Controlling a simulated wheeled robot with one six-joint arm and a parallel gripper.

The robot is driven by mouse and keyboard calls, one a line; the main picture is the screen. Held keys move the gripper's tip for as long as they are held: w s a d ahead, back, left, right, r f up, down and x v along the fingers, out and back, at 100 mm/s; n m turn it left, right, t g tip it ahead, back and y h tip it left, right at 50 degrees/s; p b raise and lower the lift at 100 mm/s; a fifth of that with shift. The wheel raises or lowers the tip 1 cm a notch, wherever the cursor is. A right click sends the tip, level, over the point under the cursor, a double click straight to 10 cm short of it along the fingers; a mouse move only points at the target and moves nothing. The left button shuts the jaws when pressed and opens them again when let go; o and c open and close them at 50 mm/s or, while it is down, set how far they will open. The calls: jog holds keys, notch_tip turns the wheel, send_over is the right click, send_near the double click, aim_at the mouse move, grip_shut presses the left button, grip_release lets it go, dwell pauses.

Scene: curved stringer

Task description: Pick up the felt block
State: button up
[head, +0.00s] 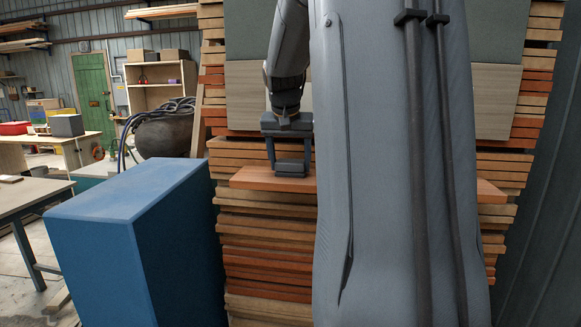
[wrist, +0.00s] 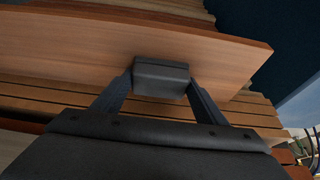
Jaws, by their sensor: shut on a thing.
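The felt block (wrist: 161,77) is a small dark grey block. In the wrist view it sits between the two fingers of my gripper (wrist: 160,88), which are shut on its sides. In the head view my gripper (head: 289,160) points down over an orange-brown board, with the block (head: 291,168) between its fingertips. The block is at the board's surface; I cannot tell whether it touches the board or is just above it. Part of the board is hidden behind my arm.
The orange-brown board (head: 262,179) lies on a tall stack of planks (head: 265,240). A large blue box (head: 130,235) stands to the left. A wooden shelf (head: 158,85), a dark round vessel (head: 165,134) and a table (head: 30,197) are farther left. Stacked planks rise behind.

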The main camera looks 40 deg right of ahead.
aim_at(290, 161)
jog(key=shift+r, duration=0.1)
jog(key=shift+s+a+r+b, duration=0.15)
jog(key=shift+r+b, duration=0.15)
jog(key=shift+b, duration=0.2)
notch_tip(290, 161, up, 6)
jog(key=shift+r+b, duration=0.1)
jog(key=shift+b, duration=0.9)
jog(key=s+a, duration=1.1)
jog(key=a, duration=0.2)
jog(key=shift+s+r+b, duration=0.15)
jog(key=shift+r+b, duration=0.1)
jog(key=shift+b, duration=0.1)
jog(key=a+p, duration=0.1)
jog(key=p, duration=0.2)
jog(key=s+a+p, duration=0.1)
jog(key=p, duration=0.2)
jog(key=shift+s+f, duration=0.15)
jog(key=shift+s, duration=0.05)
jog(key=shift+f+p, duration=0.1)
jog(key=shift+p, duration=0.25)
